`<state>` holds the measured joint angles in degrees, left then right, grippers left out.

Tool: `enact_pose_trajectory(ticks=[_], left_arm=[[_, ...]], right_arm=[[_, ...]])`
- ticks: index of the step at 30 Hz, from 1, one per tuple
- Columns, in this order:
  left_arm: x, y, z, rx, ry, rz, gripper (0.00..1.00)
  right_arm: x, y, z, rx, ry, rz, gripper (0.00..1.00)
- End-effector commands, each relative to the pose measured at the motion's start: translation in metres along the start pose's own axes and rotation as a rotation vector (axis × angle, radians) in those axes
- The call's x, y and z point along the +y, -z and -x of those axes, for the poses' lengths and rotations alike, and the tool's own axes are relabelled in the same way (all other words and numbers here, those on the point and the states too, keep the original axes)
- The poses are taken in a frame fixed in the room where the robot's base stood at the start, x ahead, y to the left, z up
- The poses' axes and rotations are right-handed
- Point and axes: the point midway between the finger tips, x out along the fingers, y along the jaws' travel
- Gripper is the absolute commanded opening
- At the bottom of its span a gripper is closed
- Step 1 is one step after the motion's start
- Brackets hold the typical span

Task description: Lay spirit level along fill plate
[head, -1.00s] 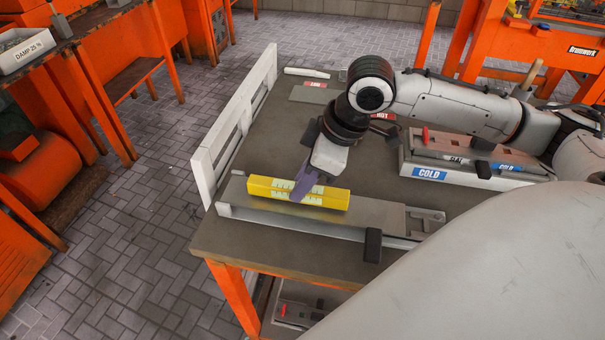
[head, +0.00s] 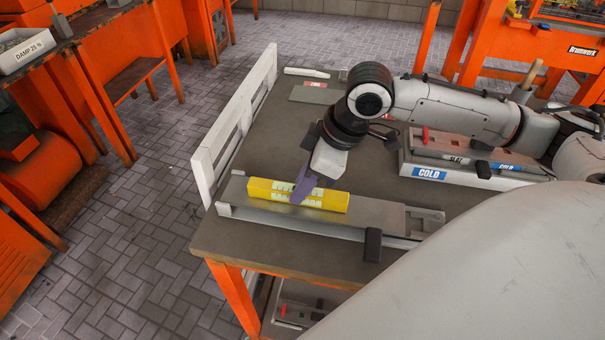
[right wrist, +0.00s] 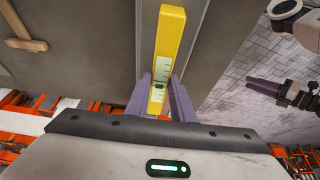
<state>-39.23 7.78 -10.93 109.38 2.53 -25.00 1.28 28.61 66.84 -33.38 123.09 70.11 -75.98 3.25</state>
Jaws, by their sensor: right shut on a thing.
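The yellow spirit level (head: 262,190) lies lengthwise over the grey fill plate (head: 380,214), in line with it. It looks on or just above the plate; I cannot tell if it touches. My right gripper (head: 303,193) is shut on the middle of the level from above. In the right wrist view, the level (right wrist: 171,38) stands between the purple fingers (right wrist: 160,98), along the plate (right wrist: 188,50). My left gripper (right wrist: 265,88) shows at the right of the right wrist view, over the floor, empty, its fingers apart. It is out of the head view.
The plate sits in a metal fixture with a black clamp block (head: 373,245) at the table's front edge. A white slatted frame (head: 235,125) stands along the left edge.

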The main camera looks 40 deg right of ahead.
Motion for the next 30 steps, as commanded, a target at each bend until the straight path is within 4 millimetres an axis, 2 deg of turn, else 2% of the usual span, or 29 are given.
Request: enact_pose_trajectory(ticks=[12,13,16,22,25,30], left_arm=[[0.0000,-0.0003,-0.0001,0.000,0.000,0.000,0.31],[0.0001,-0.0003,0.0000,0.000,0.000,0.000,0.31],[0.0001,-0.0004,0.0000,0.000,0.000,0.000,0.31],[0.0001,-0.0004,0.0001,0.000,0.000,0.000,0.31],[0.0002,-0.0006,0.0001,-0.001,0.000,0.000,0.31],[0.0002,-0.0008,0.0002,-0.001,0.000,0.001,0.31]], right_arm=[[-0.0008,-0.0022,-0.0019,-0.007,0.003,-0.001,0.00],[-0.0009,-0.0023,-0.0019,-0.007,0.003,-0.001,0.27],[-0.0008,-0.0020,-0.0018,-0.006,0.003,-0.001,0.43],[-0.0006,-0.0014,-0.0013,-0.004,0.002,-0.001,0.43],[-0.0006,-0.0015,-0.0014,-0.004,0.002,-0.001,0.58],[-0.0005,-0.0012,-0.0011,-0.004,0.002,-0.001,0.59]])
